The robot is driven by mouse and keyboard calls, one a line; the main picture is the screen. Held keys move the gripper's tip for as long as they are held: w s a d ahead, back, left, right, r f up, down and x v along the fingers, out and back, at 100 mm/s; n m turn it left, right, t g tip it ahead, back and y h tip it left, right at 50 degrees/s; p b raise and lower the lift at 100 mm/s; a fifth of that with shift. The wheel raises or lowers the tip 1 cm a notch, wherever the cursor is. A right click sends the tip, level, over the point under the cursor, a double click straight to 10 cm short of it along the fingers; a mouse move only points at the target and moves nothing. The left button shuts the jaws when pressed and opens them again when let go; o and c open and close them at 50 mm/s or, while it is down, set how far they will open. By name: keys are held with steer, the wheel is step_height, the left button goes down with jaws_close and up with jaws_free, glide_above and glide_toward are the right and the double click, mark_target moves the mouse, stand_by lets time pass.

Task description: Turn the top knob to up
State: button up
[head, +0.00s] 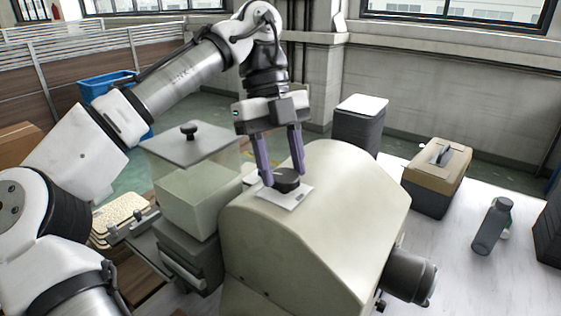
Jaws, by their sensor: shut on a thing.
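The top knob (287,181) is a round black knob on a light square plate (291,199) on top of a cream machine housing (320,215). My gripper (284,180) comes down from above, its two purple-grey fingers on either side of the knob. It is shut on the knob. The fingers partly cover the knob's sides. Any pointer mark on the knob is too small to make out, so I cannot tell which way it is turned. A second dark cylindrical part (408,277) sticks out of the housing's right side.
A clear box with a grey lid (192,143) stands close left of the housing. A tan and dark toolbox (436,178), a grey bottle (491,228) and a dark bin (358,128) stand to the right and behind. The white tabletop (455,270) is bare at the front right.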

steer(key=shift+w+d+m+g+y, duration=0.15)
steer(key=shift+m+y, duration=0.25)
steer(key=shift+m, duration=0.65)
steer(key=shift+s+m+g+y, duration=0.15)
steer(key=shift+m+y, duration=0.25)
steer(key=shift+m, duration=0.65)
steer(key=o, duration=1)
steer(key=shift+w, duration=0.1)
steer(key=shift+c, duration=0.2)
steer(key=shift+d+r, duration=0.2)
